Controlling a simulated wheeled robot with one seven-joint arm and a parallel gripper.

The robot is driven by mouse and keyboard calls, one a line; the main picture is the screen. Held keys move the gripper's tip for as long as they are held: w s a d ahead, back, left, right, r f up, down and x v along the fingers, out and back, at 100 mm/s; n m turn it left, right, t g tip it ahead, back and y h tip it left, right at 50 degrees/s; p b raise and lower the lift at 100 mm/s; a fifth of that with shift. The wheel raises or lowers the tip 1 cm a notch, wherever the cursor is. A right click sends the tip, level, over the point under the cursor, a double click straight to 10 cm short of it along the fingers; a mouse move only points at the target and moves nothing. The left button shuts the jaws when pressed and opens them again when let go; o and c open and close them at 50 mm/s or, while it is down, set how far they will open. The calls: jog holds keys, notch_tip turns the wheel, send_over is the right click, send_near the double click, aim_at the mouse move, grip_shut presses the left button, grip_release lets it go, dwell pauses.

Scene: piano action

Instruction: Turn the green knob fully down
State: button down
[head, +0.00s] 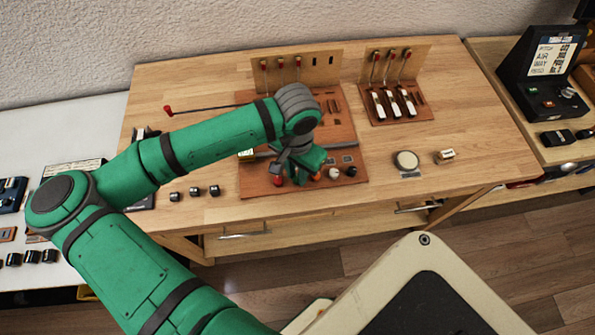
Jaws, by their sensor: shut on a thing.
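My green arm reaches over the wooden table, and my gripper (297,177) points down at the front edge of the brown piano action board (256,183). It is shut at the knob row, between a red knob (278,181) and an orange knob (316,177). The green knob is not clearly seen; my gripper covers its place in the row, and it appears to be what the jaws hold. The fingertips are mostly hidden by the wrist, so the knob's turn angle cannot be read.
A white knob (334,172) and a black knob (351,171) stand just right. Several black knobs (194,191) sit left of the board. A red-tipped rod (205,108) sticks out left. A second lever board (398,113) stands behind right. Bare tabletop (470,110) lies at right.

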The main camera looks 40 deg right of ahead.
aim_at(296, 177)
jog(key=c, duration=1.6)
grip_release()
jog(key=shift+a, duration=0.1)
jog(key=shift+o, duration=0.2)
notch_tip(296, 177, up, 11)
jog(key=shift+f, duration=0.1)
